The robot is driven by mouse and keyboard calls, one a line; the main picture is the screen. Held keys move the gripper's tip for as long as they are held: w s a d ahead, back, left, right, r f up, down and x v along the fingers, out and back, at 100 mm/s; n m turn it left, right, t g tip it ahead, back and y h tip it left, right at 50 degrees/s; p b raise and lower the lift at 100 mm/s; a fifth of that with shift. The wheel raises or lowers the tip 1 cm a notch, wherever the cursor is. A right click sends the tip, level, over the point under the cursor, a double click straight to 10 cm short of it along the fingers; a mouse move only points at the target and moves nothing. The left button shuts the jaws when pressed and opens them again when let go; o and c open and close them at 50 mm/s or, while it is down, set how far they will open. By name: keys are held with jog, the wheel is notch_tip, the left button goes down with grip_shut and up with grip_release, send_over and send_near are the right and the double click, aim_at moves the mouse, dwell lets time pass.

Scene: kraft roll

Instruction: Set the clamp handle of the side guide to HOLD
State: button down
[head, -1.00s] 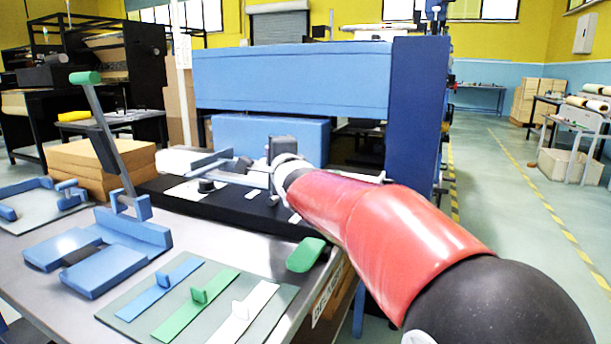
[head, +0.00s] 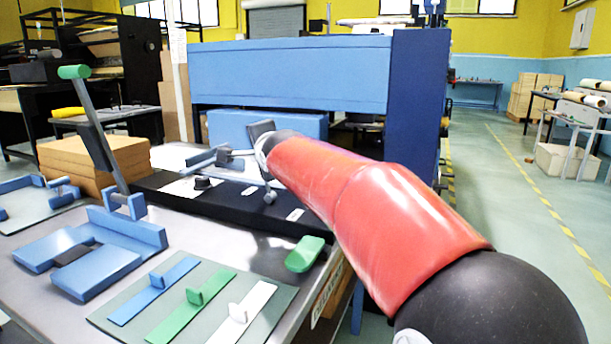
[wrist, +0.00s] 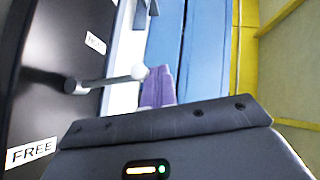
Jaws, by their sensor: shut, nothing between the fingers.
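The clamp handle (wrist: 98,82) is a dark lever with a pale ball knob (wrist: 138,71), in the wrist view. It points right from its pivot on a black plate, between the HOLD label (wrist: 95,42) and the FREE label (wrist: 30,152). My gripper (wrist: 158,86) is shut and empty, its purple fingers just right of the ball. I cannot tell whether they touch it. In the head view my red arm reaches over the black bed (head: 225,203) and hides part of it. The blue side guide (head: 205,160) lies there, left of my wrist.
A large blue machine (head: 290,75) stands behind the bed. On the near table are a mat with blue, green and white strips (head: 195,298), a blue fixture with a green-tipped lever (head: 75,72) and a green-ended handle (head: 305,254).

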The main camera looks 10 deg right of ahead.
jog(key=shift+w+a+f+n+g+h, duration=0.15)
jog(key=shift+w+a+n+g+h, duration=0.35)
jog(key=shift+n+g, duration=0.25)
jog(key=shift+a+f, duration=0.15)
jog(key=shift+a, duration=0.05)
jog(key=shift+w+a+f+n+g+h+p, duration=0.3)
jog(key=shift+w+a+f+n+g+h, duration=0.1)
jog(key=shift+g, duration=0.15)
dwell(0.9)
jog(key=shift+r, duration=0.1)
jog(key=d+r+p, duration=0.1)
jog(key=s+d+r+p, duration=0.1)
jog(key=r, duration=0.1)
jog(key=shift+s+r, duration=0.1)
jog(key=shift+r, duration=0.05)
jog(key=r+b+v, duration=0.1)
jog(key=v, duration=0.9)
jog(key=shift+a+b, duration=0.3)
jog(key=shift+a, duration=0.05)
jog(key=shift+r, duration=0.1)
